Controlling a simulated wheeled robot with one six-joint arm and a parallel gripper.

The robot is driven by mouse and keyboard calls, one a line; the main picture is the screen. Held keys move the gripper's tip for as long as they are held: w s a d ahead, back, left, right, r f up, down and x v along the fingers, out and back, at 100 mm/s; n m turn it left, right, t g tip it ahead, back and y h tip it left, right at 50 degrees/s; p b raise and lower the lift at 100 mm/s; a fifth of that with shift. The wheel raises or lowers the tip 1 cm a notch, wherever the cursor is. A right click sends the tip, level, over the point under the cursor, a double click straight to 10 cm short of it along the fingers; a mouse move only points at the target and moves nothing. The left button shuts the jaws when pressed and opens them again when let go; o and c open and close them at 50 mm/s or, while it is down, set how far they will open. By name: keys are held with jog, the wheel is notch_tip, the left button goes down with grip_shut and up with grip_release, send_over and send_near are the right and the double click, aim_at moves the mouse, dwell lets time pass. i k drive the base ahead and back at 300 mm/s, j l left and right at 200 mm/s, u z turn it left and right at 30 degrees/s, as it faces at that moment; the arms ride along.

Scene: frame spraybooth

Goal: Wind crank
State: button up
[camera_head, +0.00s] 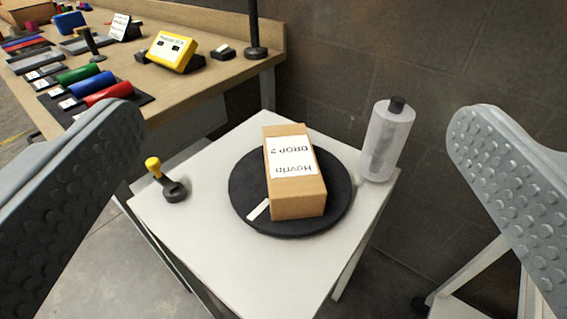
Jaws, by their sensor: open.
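A small yellow-topped handle on a black foot (168,180) stands upright at the left edge of a white table (190,235); it looks like the crank. To its right, a round black turntable (245,185) lies on the same table. A brown cardboard box (298,200) rests on it, with a white label that reads upside down, "DROP 2". My gripper (295,115) is open and empty. Its two grey, studded fingers show at the left and right edges of the view. The handle shows between them, nearer the left finger, and appears apart from it.
A clear bottle with a dark cap (387,140) stands at the table's right corner. A wooden bench (190,85) at upper left holds a yellow box (172,52), coloured cylinders and a black post (255,30). A dark wall (370,60) stands behind the table.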

aim_at(172, 193)
jog(key=u, duration=0.65)
